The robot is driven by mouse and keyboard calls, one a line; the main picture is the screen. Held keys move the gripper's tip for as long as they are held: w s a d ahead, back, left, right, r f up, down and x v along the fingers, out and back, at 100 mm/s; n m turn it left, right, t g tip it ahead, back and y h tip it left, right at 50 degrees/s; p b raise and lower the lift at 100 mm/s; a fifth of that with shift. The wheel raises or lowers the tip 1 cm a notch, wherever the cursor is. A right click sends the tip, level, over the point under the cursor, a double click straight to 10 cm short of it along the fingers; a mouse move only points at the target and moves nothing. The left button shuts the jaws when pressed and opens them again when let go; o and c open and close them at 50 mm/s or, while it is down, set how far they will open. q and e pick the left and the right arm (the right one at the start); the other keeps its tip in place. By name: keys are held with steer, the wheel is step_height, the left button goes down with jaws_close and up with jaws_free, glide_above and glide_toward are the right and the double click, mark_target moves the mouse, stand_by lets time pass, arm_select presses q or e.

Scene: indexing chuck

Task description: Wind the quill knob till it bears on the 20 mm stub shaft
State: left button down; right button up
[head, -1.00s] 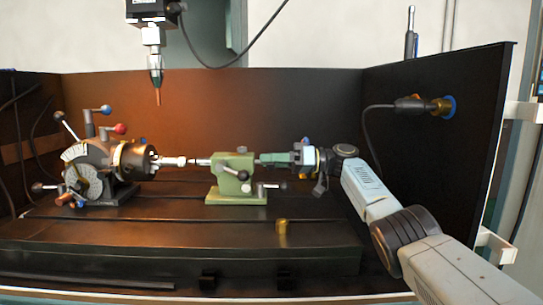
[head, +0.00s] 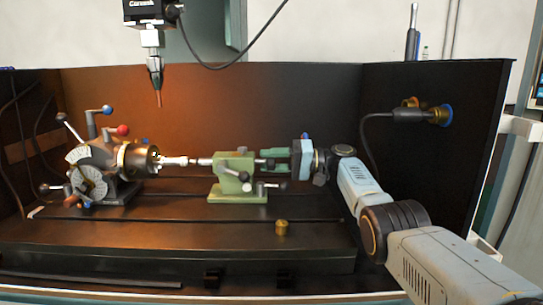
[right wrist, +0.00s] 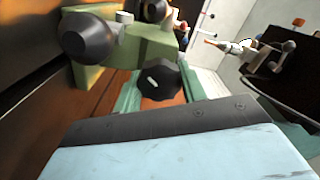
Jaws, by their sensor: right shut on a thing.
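The green tailstock (head: 236,182) stands on the bed. Its black quill knob (right wrist: 160,80) shows in the right wrist view between green fingers, with a white mark on its face. My right gripper (head: 270,159) comes in from the right and is shut on the knob. The silver stub shaft (head: 174,161) sticks out of the chuck (head: 138,160) at the left. The thin quill point (head: 204,161) reaches from the tailstock towards it, in line. I cannot tell whether they touch. My left gripper is out of view.
Tailstock levers with dark balls (head: 244,176) stick out at the front, close to my gripper. A small brass piece (head: 281,228) stands on the bed at front right. A probe (head: 156,80) hangs above. A cable plug (head: 410,114) sits at the right wall.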

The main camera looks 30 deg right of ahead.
steer(key=shift+m+p, duration=0.4)
steer(key=shift+m, duration=0.6)
steer(key=m+p, duration=0.1)
steer(key=m, duration=0.3)
steer(key=shift+m+p, duration=0.3)
steer(key=shift+p, duration=0.1)
steer(key=m+p, duration=0.1)
steer(key=m, duration=0.2)
steer(key=shift+f+m, duration=0.1)
steer(key=shift+m, duration=0.2)
steer(key=m, duration=0.3)
steer(key=shift+m+p, duration=0.3)
steer(key=shift+p, duration=0.05)
steer(key=m, duration=0.3)
steer(key=shift+m, duration=0.3)
steer(key=shift+s+f+m+p, duration=0.1)
steer(key=shift+m+p, duration=0.2)
steer(key=shift+m, duration=0.6)
steer(key=m, duration=0.2)
steer(key=shift+m, duration=0.4)
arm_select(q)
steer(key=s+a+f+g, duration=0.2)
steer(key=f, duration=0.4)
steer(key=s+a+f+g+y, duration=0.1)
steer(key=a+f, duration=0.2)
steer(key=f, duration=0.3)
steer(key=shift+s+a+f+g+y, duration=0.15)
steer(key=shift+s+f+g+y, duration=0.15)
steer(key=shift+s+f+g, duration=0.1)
